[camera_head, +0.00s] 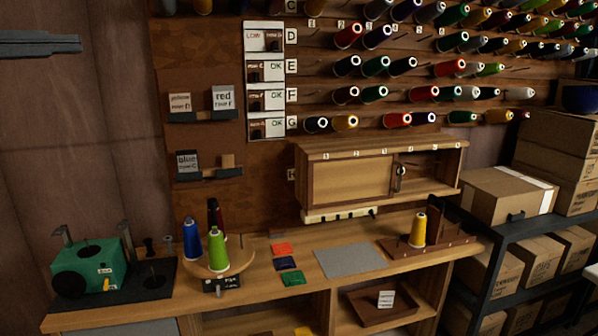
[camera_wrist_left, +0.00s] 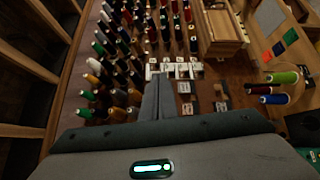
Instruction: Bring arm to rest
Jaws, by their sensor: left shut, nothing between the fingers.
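My left gripper (camera_head: 76,43) comes in at the top left of the head view, in front of the dark wood wall and well above the bench. Its dark fingers are together with nothing between them. In the left wrist view the closed fingers (camera_wrist_left: 157,88) reach up from my grey wrist housing, with the thread wall beyond, turned on its side. The gripper touches nothing that I can see. My right gripper does not show.
The bench (camera_head: 270,288) carries a green machine (camera_head: 103,268), thread cones on a round stand, colored swatches, a grey mat (camera_head: 350,260) and a yellow cone (camera_head: 418,230). A wooden cabinet (camera_head: 345,182) hangs above. Boxes (camera_head: 508,195) fill a right-hand rack.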

